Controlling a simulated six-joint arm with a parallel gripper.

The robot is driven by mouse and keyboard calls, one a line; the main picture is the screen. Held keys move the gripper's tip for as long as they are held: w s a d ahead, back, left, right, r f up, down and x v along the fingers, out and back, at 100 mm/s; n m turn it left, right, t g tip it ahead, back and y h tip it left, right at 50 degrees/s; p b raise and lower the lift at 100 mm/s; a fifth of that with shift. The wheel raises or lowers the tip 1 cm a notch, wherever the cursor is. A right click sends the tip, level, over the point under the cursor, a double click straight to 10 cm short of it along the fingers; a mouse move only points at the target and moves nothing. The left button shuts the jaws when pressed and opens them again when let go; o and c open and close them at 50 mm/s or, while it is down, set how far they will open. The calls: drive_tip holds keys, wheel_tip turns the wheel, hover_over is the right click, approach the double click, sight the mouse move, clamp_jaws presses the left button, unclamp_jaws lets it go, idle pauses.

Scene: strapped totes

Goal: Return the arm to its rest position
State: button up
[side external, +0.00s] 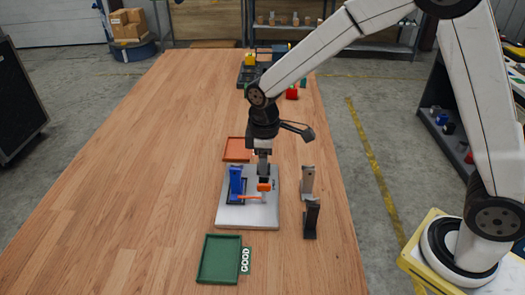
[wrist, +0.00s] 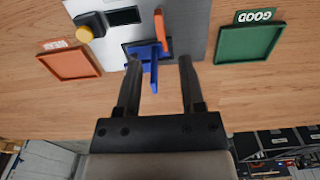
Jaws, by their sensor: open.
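My gripper (side external: 264,160) points down above the grey plate (side external: 262,219) in the side external view. In the wrist view its two dark fingers (wrist: 159,70) are spread apart with nothing clamped between them. A blue upright fixture (side external: 236,180) stands on the plate; it shows between and beyond the fingertips in the wrist view (wrist: 154,68). An orange bar (side external: 250,197) lies by the blue fixture, and also shows in the wrist view (wrist: 160,30). I cannot tell the exact gap between fingers and fixture.
A green tray (side external: 205,273) labelled GOOD is at the near side, an orange tray (side external: 236,158) beyond the plate. A grey stand (side external: 307,178) and a black stand (side external: 311,220) are right of the plate. Dark bins (side external: 247,76) are at the far end. The table's left is clear.

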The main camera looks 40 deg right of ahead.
drive_tip(key=shift+r, duration=0.1)
idle(0.3)
drive_tip(key=shift+s+d+r+m, duration=0.1)
drive_tip(key=shift+s+d+m, duration=0.2)
drive_tip(key=shift+s+d, duration=0.15)
drive_tip(key=s+d+m+t, duration=0.2)
drive_tip(key=s+d+m, duration=0.5)
drive_tip(key=s, duration=0.6)
drive_tip(key=shift+d+r+m+t, duration=0.15)
drive_tip(key=shift+d+m+t, duration=0.15)
drive_tip(key=shift+m, duration=0.3)
